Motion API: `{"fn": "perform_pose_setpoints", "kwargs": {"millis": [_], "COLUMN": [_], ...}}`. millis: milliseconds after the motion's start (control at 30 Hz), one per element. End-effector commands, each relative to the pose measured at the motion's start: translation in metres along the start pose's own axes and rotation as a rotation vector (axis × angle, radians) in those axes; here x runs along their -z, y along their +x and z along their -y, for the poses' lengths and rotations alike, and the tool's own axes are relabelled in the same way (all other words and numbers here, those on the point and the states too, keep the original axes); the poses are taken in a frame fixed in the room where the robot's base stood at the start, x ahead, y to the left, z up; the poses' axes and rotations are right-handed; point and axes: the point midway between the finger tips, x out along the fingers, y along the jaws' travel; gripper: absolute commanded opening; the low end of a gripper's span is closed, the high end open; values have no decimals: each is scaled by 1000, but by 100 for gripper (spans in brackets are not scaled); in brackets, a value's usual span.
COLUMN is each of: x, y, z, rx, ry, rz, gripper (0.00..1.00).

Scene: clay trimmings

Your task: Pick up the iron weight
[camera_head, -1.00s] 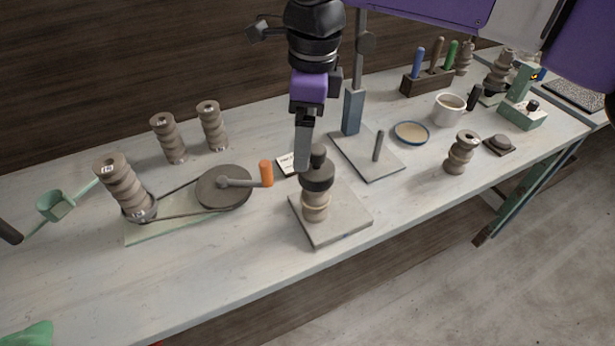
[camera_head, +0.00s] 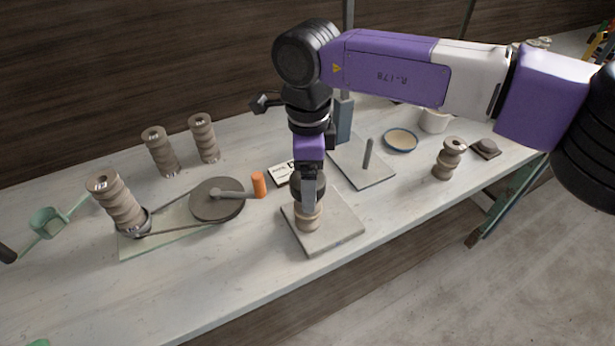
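The dark iron weight (camera_head: 297,189) sits on top of a short beige clay spool (camera_head: 309,218), which stands on a square grey slab (camera_head: 342,232) near the front of the table. My gripper (camera_head: 308,200) points straight down over the weight, its fingers overlapping the weight in the picture. The weight's knob is hidden behind my gripper. I see the fingers nearly edge-on, so the gap between them does not show. I cannot tell whether they touch the weight.
A grey plate with an upright rod (camera_head: 368,152) stands just behind and right. An orange-handled crank wheel (camera_head: 216,201) is to the left, with ribbed spools (camera_head: 118,203) beyond. A blue-rimmed dish (camera_head: 400,140) and another spool (camera_head: 449,158) are to the right.

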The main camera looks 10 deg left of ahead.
Motion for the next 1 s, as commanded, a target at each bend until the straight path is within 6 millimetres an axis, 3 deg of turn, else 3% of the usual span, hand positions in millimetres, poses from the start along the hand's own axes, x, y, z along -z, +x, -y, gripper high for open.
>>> {"fn": "perform_pose_setpoints", "kwargs": {"millis": [167,200,633,1000], "x": [0,0,0,-1], "y": [1,1,0,-5], "z": [0,0,0,1], "rx": [1,1,0,4], "ry": [0,0,0,0], "rz": [0,0,0,2], "gripper": [90,86,1,0]}}
